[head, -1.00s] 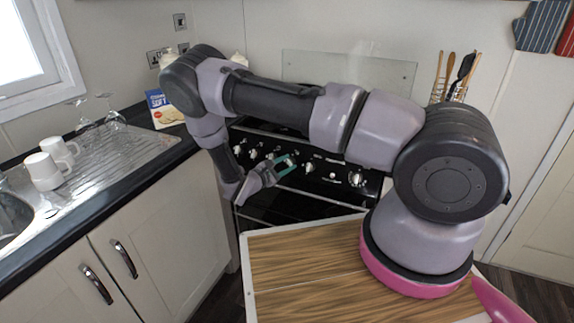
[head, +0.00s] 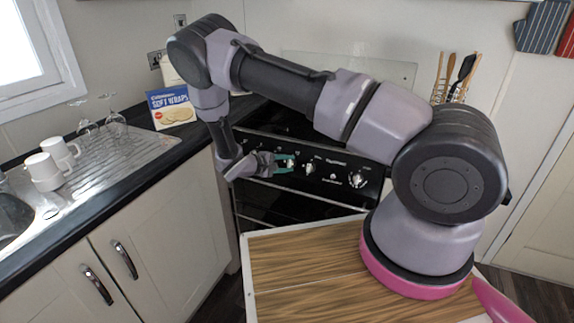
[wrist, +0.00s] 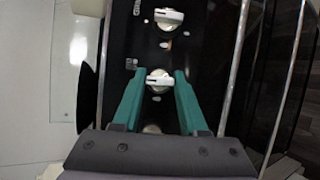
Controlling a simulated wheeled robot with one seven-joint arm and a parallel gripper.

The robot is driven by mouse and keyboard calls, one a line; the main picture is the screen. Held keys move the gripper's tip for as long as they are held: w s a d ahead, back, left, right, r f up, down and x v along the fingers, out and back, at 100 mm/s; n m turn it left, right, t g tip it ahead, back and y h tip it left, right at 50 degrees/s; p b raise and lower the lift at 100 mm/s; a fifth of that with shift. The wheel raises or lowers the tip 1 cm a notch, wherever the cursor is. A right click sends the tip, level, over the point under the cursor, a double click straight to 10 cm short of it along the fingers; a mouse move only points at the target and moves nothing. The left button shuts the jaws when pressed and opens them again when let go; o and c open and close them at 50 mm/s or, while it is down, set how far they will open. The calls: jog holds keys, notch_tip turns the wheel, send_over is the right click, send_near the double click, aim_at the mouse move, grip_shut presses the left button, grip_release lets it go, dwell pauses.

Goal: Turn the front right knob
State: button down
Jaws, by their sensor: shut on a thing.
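The oven's black control panel (head: 334,172) carries a row of white-and-silver knobs. My gripper (head: 285,163) is at this panel, with its teal fingers facing it. In the wrist view my gripper (wrist: 157,72) has one finger on each side of a white knob (wrist: 159,80) and is shut on it. The knob's bar lies roughly across the gap between the fingers. In the head view my gripper hides this knob. I cannot read a label that says which burner it serves. Another knob (wrist: 169,18) lies beyond the fingertips, and a further one (wrist: 152,129) is partly hidden between the fingers.
Knobs to the right of my gripper (head: 309,168) and (head: 357,180) stand free. A wood-topped surface (head: 305,275) lies in front of the oven.

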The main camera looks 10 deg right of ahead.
jog(key=shift+m, duration=0.3)
jog(key=shift+a, duration=0.1)
jog(key=shift+c, duration=2.3)
grip_release()
jog(key=v, duration=1)
jog(key=shift+a+r, duration=0.2)
jog(key=shift+a, duration=0.05)
jog(key=shift+s, duration=0.1)
